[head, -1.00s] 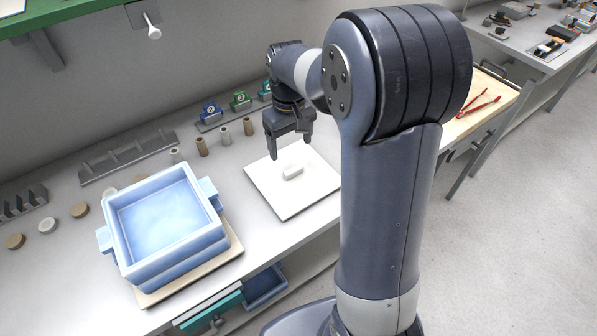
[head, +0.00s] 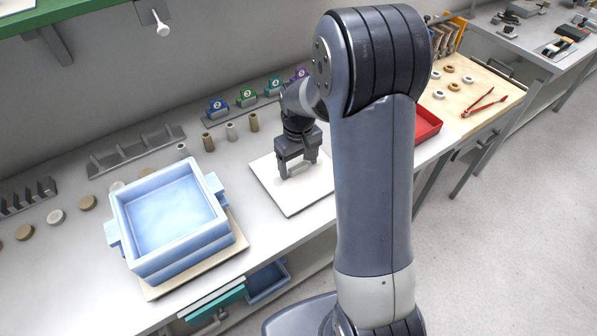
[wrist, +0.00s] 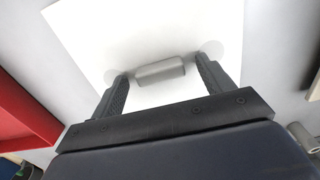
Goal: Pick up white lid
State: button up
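The white lid (head: 291,205) is a flat square plate lying on the grey bench, right of the blue box. Its raised handle block (wrist: 160,72) stands at its middle. My gripper (head: 298,169) is lowered over the lid, with one finger on each side of the handle. In the wrist view my gripper (wrist: 162,72) is open, with small gaps between the fingers and the handle ends. The head view shows the handle only partly, between the fingers.
A blue open box (head: 171,217) stands on a pale board left of the lid. Small cylinders (head: 231,132) and numbered holders (head: 247,98) line the back. A red tray (head: 428,124) is to the right; it also shows in the wrist view (wrist: 25,105).

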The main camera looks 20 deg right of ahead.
jog(key=c, duration=1.4)
jog(key=shift+r, duration=0.1)
